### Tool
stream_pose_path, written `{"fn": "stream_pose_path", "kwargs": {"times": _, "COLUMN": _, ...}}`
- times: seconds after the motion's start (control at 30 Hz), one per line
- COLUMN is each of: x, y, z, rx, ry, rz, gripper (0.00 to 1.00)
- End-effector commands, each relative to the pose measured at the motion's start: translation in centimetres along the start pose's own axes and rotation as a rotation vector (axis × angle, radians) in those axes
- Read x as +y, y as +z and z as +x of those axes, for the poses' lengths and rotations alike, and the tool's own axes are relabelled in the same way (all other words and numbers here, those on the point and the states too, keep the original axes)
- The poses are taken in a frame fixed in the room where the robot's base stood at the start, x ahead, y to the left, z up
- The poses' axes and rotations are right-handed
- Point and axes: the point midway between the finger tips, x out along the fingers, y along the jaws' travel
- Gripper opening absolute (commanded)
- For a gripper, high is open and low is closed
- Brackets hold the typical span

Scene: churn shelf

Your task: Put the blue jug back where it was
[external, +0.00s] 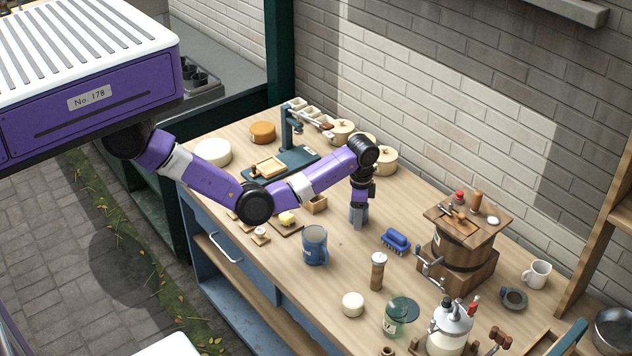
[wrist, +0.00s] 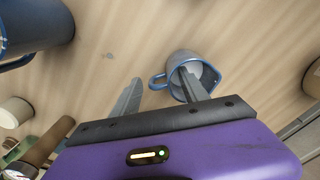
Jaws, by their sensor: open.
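A blue jug (external: 314,246) stands upright near the front edge of the worktop, its handle to the right. A dark blue body with a handle, seemingly this jug, shows at the upper left of the wrist view (wrist: 38,27). A pale vessel with a blue rim and handle (wrist: 208,76) shows below my gripper in the wrist view; my right finger overlaps its mouth. Whether that finger is inside or above it, I cannot tell. My gripper (external: 358,224) points down over the middle of the worktop, apart from the blue jug. Its fingers (wrist: 160,78) are spread and hold nothing.
A wooden churn (external: 460,250) is farther right.

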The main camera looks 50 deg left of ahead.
Motion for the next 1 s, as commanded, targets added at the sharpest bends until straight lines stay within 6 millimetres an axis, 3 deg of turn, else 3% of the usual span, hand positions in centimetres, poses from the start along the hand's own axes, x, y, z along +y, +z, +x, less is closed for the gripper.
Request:
{"fn": "stream_pose_path", "kwargs": {"times": 0.3, "x": 0.0, "y": -0.1, "z": -7.3, "rx": 0.002, "ry": 0.000, "rz": -0.001, "gripper": 0.52}}
{"fn": "stream_pose_path", "kwargs": {"times": 0.4, "x": 0.1, "y": -0.1, "z": -8.6, "rx": 0.002, "ry": 0.000, "rz": 0.000, "gripper": 0.52}}
{"fn": "stream_pose_path", "kwargs": {"times": 0.63, "x": 0.0, "y": -0.1, "z": -10.4, "rx": 0.001, "ry": 0.000, "rz": -0.001, "gripper": 0.52}}
{"fn": "stream_pose_path", "kwargs": {"times": 1.0, "x": 0.0, "y": 0.0, "z": -10.6, "rx": 0.001, "ry": 0.000, "rz": 0.000, "gripper": 0.52}}
